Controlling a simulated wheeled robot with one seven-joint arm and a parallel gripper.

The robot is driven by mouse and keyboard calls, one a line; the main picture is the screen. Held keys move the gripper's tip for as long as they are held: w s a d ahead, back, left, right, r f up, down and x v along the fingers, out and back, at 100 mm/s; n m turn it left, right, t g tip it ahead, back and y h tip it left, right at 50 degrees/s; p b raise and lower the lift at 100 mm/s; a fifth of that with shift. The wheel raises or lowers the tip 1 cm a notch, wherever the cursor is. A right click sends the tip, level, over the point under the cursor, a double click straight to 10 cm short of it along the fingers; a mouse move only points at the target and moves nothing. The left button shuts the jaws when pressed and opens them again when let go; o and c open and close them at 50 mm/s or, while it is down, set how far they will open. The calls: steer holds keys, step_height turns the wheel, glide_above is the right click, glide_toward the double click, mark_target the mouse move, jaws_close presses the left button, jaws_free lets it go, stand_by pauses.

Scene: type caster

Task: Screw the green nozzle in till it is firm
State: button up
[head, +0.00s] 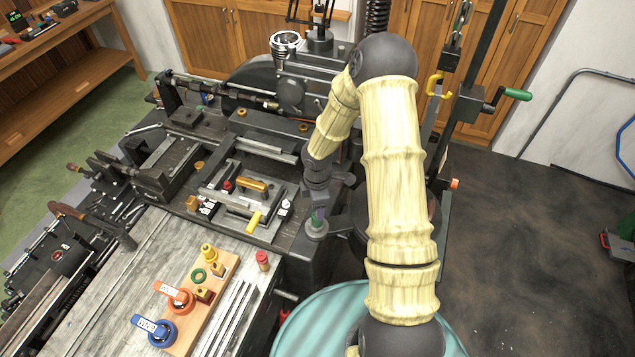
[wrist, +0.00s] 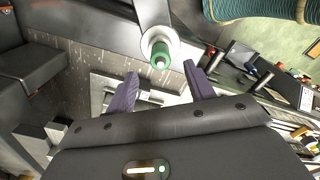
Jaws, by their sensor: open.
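The green nozzle (wrist: 160,60) shows in the wrist view, end-on, set in a pale round collar (wrist: 160,42) at the end of a grey arm-like part. My gripper (wrist: 160,69) is open, its two purple fingers on either side of the nozzle's line, with gaps to both. The nozzle appears at or just beyond the fingertips; I cannot tell its exact depth or how tightly it sits. In the head view my gripper (head: 318,208) points down over a grey round flange (head: 317,230) at the machine's front corner. A little green shows there, mostly hidden by the gripper.
A wooden board (head: 226,268) holds a green ring (head: 198,275), brass pieces, and orange (head: 175,297) and blue (head: 155,330) knobs. A red-capped piece (head: 262,259) stands nearby. A mould with a yellow handle (head: 255,221) lies left of my gripper. A teal round seat (head: 300,325) is in front.

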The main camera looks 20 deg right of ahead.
step_height(320, 180, up, 11)
steer(key=b, duration=0.1)
steer(key=shift+f, duration=0.1)
stand_by(0.6)
steer(key=s+r+m+t+b, duration=0.1)
steer(key=s+m+t+b, duration=0.1)
steer(key=s+m+b, duration=0.7)
steer(key=s+m, duration=0.5)
steer(key=m, duration=0.3)
steer(key=shift+s+r+t, duration=0.2)
steer(key=shift+t, duration=0.1)
steer(key=shift+a, duration=0.1)
